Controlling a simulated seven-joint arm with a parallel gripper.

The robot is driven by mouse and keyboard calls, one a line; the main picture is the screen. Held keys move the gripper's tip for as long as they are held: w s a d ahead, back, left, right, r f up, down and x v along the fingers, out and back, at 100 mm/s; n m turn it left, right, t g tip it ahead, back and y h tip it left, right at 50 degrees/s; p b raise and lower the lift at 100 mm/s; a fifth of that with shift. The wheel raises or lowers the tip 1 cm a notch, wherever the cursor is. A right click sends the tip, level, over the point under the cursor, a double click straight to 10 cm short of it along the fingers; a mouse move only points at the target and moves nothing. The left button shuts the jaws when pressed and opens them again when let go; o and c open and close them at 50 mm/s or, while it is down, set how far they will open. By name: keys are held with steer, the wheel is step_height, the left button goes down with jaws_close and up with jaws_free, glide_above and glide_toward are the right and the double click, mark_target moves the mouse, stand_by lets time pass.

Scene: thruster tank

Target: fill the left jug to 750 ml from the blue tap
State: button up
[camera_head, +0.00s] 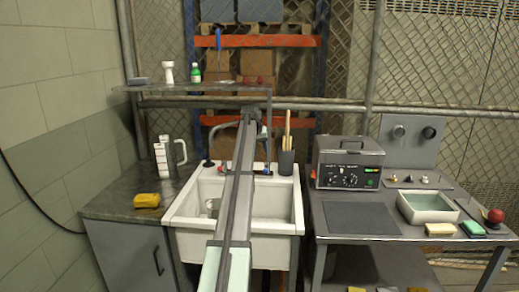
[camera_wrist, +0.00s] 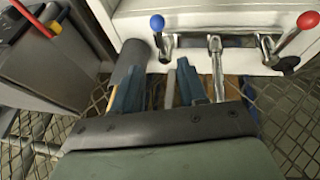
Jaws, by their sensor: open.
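A white measuring jug with dark marks and a handle (camera_head: 162,158) stands upright on the dark counter left of the sink. A small grey vessel (camera_head: 212,206) sits in the left part of the sink, partly hidden by my arm; I cannot tell exactly what it is. The tap levers are at the back of the sink. The blue-knobbed lever (camera_wrist: 157,23) and red-knobbed lever (camera_wrist: 308,20) show in the wrist view. My gripper (camera_wrist: 158,70) is open and empty, behind the sink with its fingers just short of the blue lever. My arm hides much of the taps in the head view.
The white sink (camera_head: 184,222) is centred below my arm. A dark utensil holder (camera_head: 286,163) stands right of the taps. A shelf (camera_head: 190,87) overhangs behind. A grey bath machine (camera_head: 348,160) stands right.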

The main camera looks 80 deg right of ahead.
steer(key=x, duration=1.3)
steer(key=shift+f, duration=0.2)
steer(key=shift+c, duration=0.2)
jaws_close()
